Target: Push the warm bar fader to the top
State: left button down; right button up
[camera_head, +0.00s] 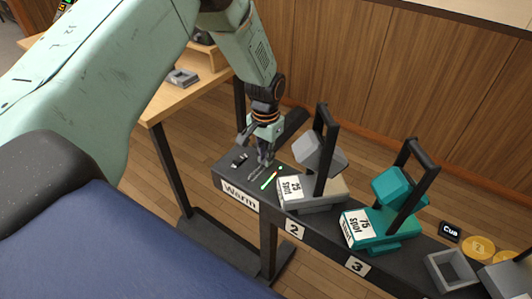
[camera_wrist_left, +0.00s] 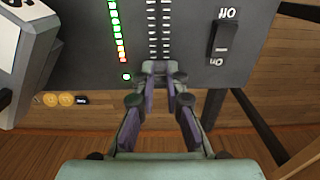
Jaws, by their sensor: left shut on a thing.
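The Warm label (camera_head: 240,195) is on the near face of the dark fader desk. My left gripper (camera_head: 266,160) points down onto the desk top behind this label. In the left wrist view, its fingertips (camera_wrist_left: 160,72) are close together at the lower end of the warm fader's scale marks (camera_wrist_left: 160,28), shut on the fader knob, which the fingers hide. Beside the scale runs a light bar (camera_wrist_left: 117,30), green at the picture's top and red lower down, level with the scale's lower end. A round green lamp (camera_wrist_left: 126,76) is lit below the bar. My right gripper is not in view.
A black switch (camera_wrist_left: 221,38) is beside the scale. A grey spot lamp (camera_head: 318,155) and a teal one (camera_head: 393,187) stand along the desk, with an open grey box (camera_head: 452,270) further right. A wooden table (camera_head: 175,97) is behind on the left.

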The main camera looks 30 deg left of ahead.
pick_arm(q)
jog(key=shift+w+r, duration=0.15)
jog(key=shift+w, duration=0.25)
jog(key=c, duration=1.4)
grip_release()
jog(key=shift+s, duration=0.1)
notch_tip(320, 180, up, 12)
jog(key=shift+f, duration=0.1)
